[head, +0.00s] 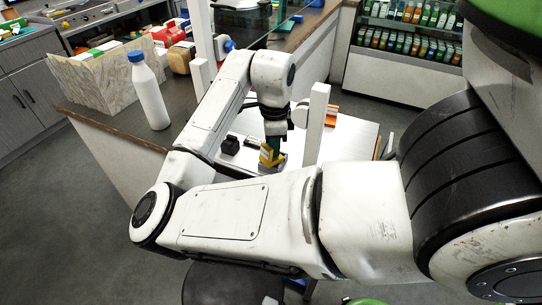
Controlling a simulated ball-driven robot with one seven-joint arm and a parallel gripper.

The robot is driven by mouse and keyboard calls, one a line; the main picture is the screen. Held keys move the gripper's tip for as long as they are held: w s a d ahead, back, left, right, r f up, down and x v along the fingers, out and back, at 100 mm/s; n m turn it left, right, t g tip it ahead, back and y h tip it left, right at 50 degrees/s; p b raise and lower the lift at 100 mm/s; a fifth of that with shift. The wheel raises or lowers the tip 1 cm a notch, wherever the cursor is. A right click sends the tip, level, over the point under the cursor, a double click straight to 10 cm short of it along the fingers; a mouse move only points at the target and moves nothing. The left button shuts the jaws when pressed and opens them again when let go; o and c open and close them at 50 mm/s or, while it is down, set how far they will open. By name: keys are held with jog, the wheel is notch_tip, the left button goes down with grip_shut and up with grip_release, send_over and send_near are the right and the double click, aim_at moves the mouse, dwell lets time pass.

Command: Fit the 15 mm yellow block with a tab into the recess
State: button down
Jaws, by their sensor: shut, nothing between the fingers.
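A small yellow block (267,157) sits low on the white work surface (345,145), just above my forearm in the picture. It rests on or in a small grey piece (280,161); at this size I cannot tell how it is seated or where its tab is. I cannot make out the recess. My gripper (272,143) points down right above the yellow block. Its fingers are shut with nothing between them, and I cannot tell whether they touch the block. My forearm hides the near part of the work surface.
A black block (230,145) stands left of the gripper. A white post (316,122) rises close to its right, with an orange piece (332,116) behind. A white bottle with a blue cap (148,92) and a marbled box (105,82) stand on the brown counter.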

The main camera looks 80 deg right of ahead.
jog(key=shift+s+f, duration=0.1)
jog(key=shift+f, duration=0.55)
jog(key=shift+r+p, duration=2.4)
jog(key=shift+r, duration=0.3)
